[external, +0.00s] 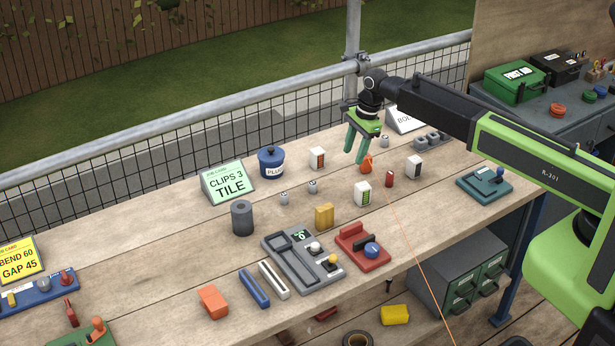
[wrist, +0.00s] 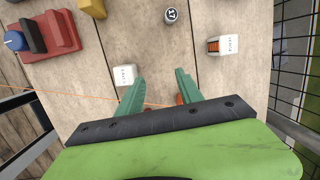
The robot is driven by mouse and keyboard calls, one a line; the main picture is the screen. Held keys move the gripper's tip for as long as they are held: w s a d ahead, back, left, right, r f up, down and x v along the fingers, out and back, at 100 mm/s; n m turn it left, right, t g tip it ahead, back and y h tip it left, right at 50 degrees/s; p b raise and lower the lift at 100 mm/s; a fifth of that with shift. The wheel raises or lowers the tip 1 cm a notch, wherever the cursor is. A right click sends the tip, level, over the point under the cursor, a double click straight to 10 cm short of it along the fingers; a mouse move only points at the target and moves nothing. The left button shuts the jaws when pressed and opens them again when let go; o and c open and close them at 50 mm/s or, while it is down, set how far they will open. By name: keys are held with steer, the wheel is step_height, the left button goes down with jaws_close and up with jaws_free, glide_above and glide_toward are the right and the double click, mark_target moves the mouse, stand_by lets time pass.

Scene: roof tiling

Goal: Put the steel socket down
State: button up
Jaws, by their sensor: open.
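Three small steel sockets stand upright on the wooden bench, apart from my gripper: one near the middle (external: 312,186), one just left of it (external: 284,198), and one behind my gripper to the right (external: 384,141). In the wrist view one socket (wrist: 171,15) shows at the top, its end marked 17. I cannot tell which socket is the task's. My gripper (external: 354,156) is open, its green fingers pointing down over the bench, with no socket between them. In the wrist view my gripper (wrist: 162,88) hides most of an orange object (wrist: 180,99).
Close to the fingers are the orange object (external: 366,165), a white box with green marks (external: 363,192) and a white box with a red panel (external: 317,157). A blue pot (external: 272,162) and a grey socket holder (external: 430,140) stand farther off. Mesh fencing runs behind the bench.

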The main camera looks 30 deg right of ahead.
steer(key=s+d+n+g+h, duration=0.1)
steer(key=s+d+n+h, duration=0.1)
steer(key=s+d+n, duration=1.5)
steer(key=s+d, duration=0.3)
steer(key=d, duration=0.2)
steer(key=shift+s+d+f+n, duration=0.2)
steer(key=shift+d+f+n, duration=0.1)
steer(key=shift+d, duration=0.1)
steer(key=shift+o, duration=0.8)
